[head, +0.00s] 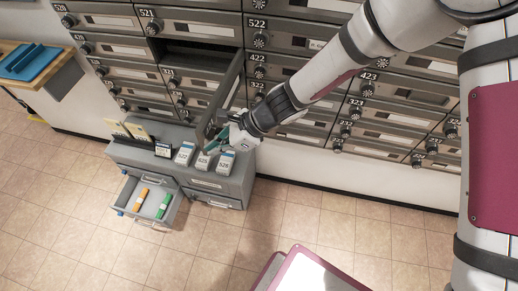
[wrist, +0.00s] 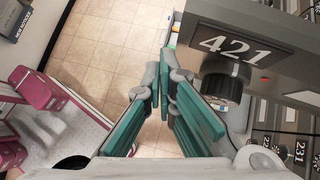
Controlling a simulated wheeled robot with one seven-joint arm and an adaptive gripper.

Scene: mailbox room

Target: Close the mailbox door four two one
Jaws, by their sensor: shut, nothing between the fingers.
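The mailbox door 421 (head: 228,90) stands swung outward from the wall in the head view, beside a dark open compartment (head: 200,54). In the wrist view its front (wrist: 285,52) fills the upper right, with the number plate and a dark round dial (wrist: 222,83) showing. My gripper (head: 214,141) is shut and empty, low by the outer end of the door. In the wrist view its teal fingers (wrist: 160,85) are together just left of the dial. I cannot tell whether they touch the door.
A grey cabinet (head: 235,183) stands below, with labelled blocks on top and an open drawer (head: 128,190) holding an orange and a green item. Other mailbox doors (head: 305,85) line the wall. A wooden table (head: 50,78) with a blue tray is at left.

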